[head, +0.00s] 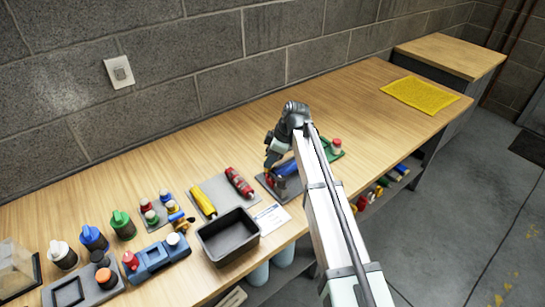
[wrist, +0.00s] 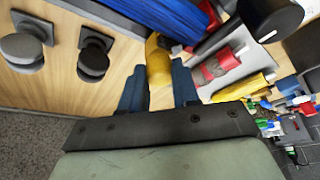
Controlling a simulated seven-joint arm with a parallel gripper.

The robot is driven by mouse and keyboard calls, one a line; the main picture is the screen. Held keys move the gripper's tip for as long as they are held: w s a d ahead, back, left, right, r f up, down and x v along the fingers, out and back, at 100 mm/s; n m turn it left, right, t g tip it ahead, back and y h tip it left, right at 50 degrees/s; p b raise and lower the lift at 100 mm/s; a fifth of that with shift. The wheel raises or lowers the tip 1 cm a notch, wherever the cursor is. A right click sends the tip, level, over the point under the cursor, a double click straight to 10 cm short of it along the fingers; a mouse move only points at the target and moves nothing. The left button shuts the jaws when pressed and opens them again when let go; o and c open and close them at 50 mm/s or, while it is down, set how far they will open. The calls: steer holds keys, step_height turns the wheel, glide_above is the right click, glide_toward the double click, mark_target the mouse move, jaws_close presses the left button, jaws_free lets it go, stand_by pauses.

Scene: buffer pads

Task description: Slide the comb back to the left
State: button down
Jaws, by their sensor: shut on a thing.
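My gripper (head: 270,160) is low over the bench at a dark pad, beside a blue cylinder (head: 287,167). In the wrist view its two dark blue fingers (wrist: 158,88) stand on either side of a yellow piece (wrist: 158,62), and it is shut on that piece. The blue cylinder also shows in the wrist view (wrist: 165,15), just beyond the fingers. No toothed comb can be clearly made out; whether the yellow piece belongs to it I cannot tell. My arm hides part of the pad.
A grey pad with a yellow roller (head: 203,201) and a red roller (head: 239,182) lies to the left. A black tray (head: 228,236) stands in front of it. A green holder (head: 328,151) is to the right. Bench beyond is clear up to a yellow mat (head: 420,94).

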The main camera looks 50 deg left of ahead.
steer(key=c, duration=0.8)
jaws_free()
steer(key=shift+s, duration=0.2)
steer(key=v, duration=1.3)
steer(key=shift+w+d+r, duration=0.15)
steer(key=shift+w+r, duration=0.1)
steer(key=shift+r, duration=0.05)
